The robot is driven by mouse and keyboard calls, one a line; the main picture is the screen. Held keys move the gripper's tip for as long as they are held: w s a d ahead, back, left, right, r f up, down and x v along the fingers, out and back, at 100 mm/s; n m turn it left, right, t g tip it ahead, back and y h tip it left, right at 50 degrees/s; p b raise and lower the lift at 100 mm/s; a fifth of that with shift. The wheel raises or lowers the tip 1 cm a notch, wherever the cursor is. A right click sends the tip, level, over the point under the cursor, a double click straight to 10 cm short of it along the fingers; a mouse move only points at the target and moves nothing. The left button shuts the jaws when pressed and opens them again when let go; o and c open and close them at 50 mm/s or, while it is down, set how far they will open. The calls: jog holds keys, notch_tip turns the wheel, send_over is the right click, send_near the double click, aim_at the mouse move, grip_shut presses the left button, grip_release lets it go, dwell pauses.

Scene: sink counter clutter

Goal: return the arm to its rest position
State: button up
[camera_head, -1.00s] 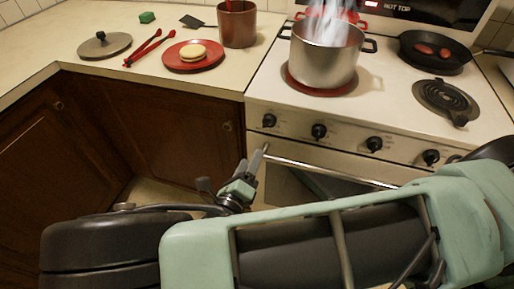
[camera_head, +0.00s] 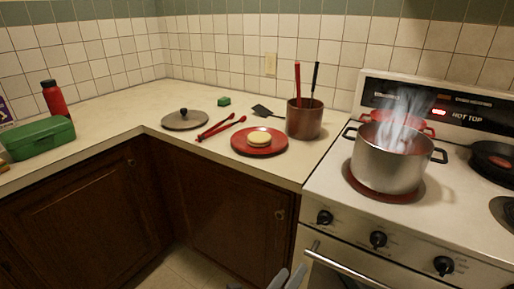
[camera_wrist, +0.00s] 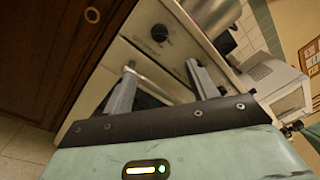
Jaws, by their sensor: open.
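My gripper (camera_wrist: 162,82) is open in the wrist view, with two grey fingers apart and nothing between them. It points toward the stove's front, where a black knob (camera_wrist: 160,33) and the oven handle show beyond the fingers. In the head view only the grey fingertips of my gripper (camera_head: 283,277) show at the bottom edge, low in front of the cabinet and oven. The rest of my arm is out of that view.
A steaming pot (camera_head: 388,165) stands on a red-glowing burner (camera_head: 359,188). The counter holds a red plate (camera_head: 240,146) with a bun (camera_head: 259,139), a utensil pot (camera_head: 304,122), a lid (camera_head: 185,121), red tongs (camera_head: 216,129) and a green box (camera_head: 38,139). Floor shows below the cabinets.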

jog(key=s+d+r+m+g+y, duration=0.2)
jog(key=s+d+r+m+g, duration=0.4)
jog(key=m+g, duration=0.8)
jog(key=s+r+m+y, duration=0.3)
jog(key=r+m+y, duration=0.2)
jog(key=r+m, duration=0.2)
jog(key=s+a+r+m+y, duration=0.1)
jog(key=s+r+m+y, duration=0.3)
jog(key=r+m, duration=0.3)
jog(key=m+y, duration=0.1)
jog(key=m, duration=0.2)
jog(key=shift+s, duration=0.1)
